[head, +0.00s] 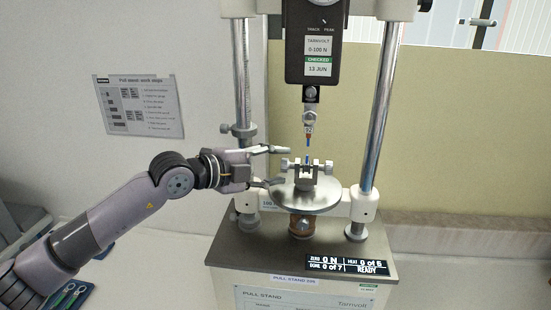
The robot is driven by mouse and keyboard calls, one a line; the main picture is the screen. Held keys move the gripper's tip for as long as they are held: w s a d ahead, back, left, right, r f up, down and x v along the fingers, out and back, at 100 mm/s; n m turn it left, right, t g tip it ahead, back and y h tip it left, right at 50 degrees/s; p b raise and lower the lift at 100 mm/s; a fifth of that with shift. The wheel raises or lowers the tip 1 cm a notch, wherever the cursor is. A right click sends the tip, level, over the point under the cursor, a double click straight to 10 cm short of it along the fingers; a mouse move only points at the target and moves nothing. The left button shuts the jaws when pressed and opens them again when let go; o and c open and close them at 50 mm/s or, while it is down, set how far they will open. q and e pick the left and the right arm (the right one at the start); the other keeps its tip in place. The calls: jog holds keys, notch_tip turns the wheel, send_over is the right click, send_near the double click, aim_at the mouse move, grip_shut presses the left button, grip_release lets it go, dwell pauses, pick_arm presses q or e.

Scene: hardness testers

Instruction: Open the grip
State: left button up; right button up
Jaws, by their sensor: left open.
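The lower grip (305,174), a small metal vise with side knobs, stands on the round plate (310,197) of the pull stand. A thin blue piece (308,146) with a red upper part hangs below the hook (310,116) of the force gauge (315,50). A blue bit also shows at the top of the grip; I cannot tell if they are one piece. My left gripper (273,166) is open at the left of the grip, its two fingers apart, one above the other, with nothing seen between them. My right gripper is not in view.
Two chrome columns (383,110) flank the plate. The stand's base (230,247) carries a display (346,265) reading 0 N and READY. A printed work-steps sheet (139,106) is on the wall at left. Bare counter shows right of the stand.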

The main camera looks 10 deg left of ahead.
pick_arm(q)
jog(key=shift+w+d, duration=0.1)
jog(key=shift+d, duration=0.05)
jog(key=shift+f, duration=0.1)
grip_shut()
dwell(0.5)
